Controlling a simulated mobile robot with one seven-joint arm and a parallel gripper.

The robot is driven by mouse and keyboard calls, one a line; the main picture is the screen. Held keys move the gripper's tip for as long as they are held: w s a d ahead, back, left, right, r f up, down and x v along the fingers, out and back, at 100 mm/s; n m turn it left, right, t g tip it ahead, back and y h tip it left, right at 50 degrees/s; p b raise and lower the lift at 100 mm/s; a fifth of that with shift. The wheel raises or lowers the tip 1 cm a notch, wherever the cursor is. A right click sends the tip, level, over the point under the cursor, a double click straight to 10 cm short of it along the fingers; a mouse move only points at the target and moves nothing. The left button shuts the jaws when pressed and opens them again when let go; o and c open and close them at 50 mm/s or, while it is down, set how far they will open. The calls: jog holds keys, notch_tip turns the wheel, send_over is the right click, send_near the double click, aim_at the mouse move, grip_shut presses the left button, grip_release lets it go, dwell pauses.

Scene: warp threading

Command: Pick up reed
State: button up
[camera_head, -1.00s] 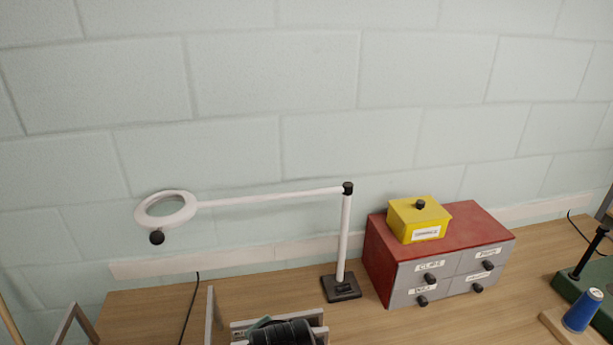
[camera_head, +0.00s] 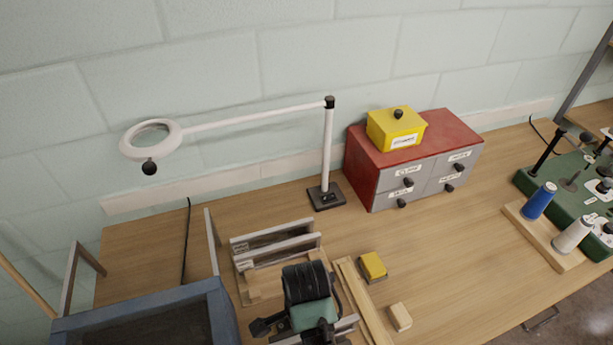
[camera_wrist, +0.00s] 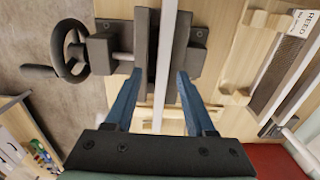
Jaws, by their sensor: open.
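My gripper (camera_wrist: 155,85) is open in the wrist view, its two blue fingers spread with a gap between them. A narrow pale bar (camera_wrist: 166,45) runs through the dark vise (camera_wrist: 195,45) and shows between the fingers; I cannot tell its depth from them. The reed (camera_wrist: 280,72), a dark mesh strip in a pale frame beside a "REED" label, lies at the right, apart from the fingers. In the head view, the reed (camera_head: 270,236) appears as a long framed strip in a wooden rack behind my arm. My arm hides my fingertips there.
The vise's black handwheel (camera_wrist: 72,48) sticks out left in the wrist view. The head view shows a magnifier lamp (camera_head: 327,150), a red drawer cabinet (camera_head: 420,150), a yellow block (camera_head: 373,266), a pale block (camera_head: 400,317) and thread spools (camera_head: 540,201). The bench right of the blocks is clear.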

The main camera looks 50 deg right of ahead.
jog(key=shift+w+f+p, duration=0.2)
jog(key=shift+f+p, duration=0.5)
jog(key=shift+f, duration=1.85)
jog(key=shift+c, duration=0.3)
grip_shut()
